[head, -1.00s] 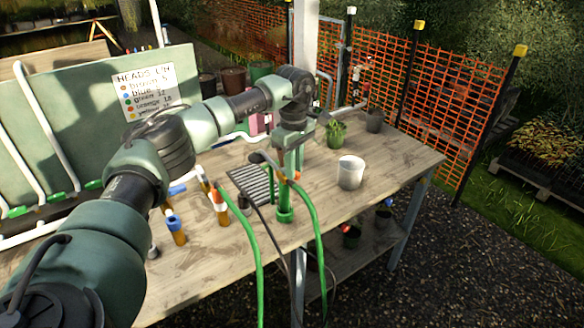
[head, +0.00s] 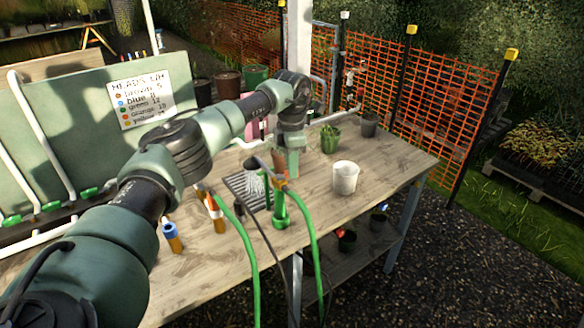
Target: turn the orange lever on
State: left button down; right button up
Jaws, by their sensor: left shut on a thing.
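A green standpipe (head: 280,217) stands on the wooden bench with a dark curved spout over a slatted grate. The orange lever (head: 281,184) shows as a small patch at the top of the standpipe, largely covered by my gripper. My left gripper (head: 281,172) reaches down from above and is shut on the lever; its fingertips are hard to make out. A pale, whitish stream (head: 256,186) like running water falls from the spout onto the grate (head: 236,185). My right gripper is not in view.
A white pot (head: 345,178) and a green plant pot (head: 330,139) stand to the right on the bench (head: 390,165). Orange-brown tubes, one with a blue collar (head: 172,238), stand at left. Green hoses (head: 315,235) hang over the front edge. A sign board stands behind my arm.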

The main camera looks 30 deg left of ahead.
pick_arm(q)
jog(key=shift+w+a+r+n, duration=0.1)
jog(key=shift+w+a+n, duration=0.15)
jog(key=shift+n, duration=0.8)
jog(key=shift+w+a+n, duration=0.15)
jog(key=shift+a+n, duration=0.2)
jog(key=shift+n, duration=0.7)
jog(key=c, duration=1.4)
grip_release()
jog(key=shift+o, duration=0.2)
notch_tip(320, 180, up, 8)
jog(key=b, duration=0.1)
jog(key=shift+b, duration=0.35)
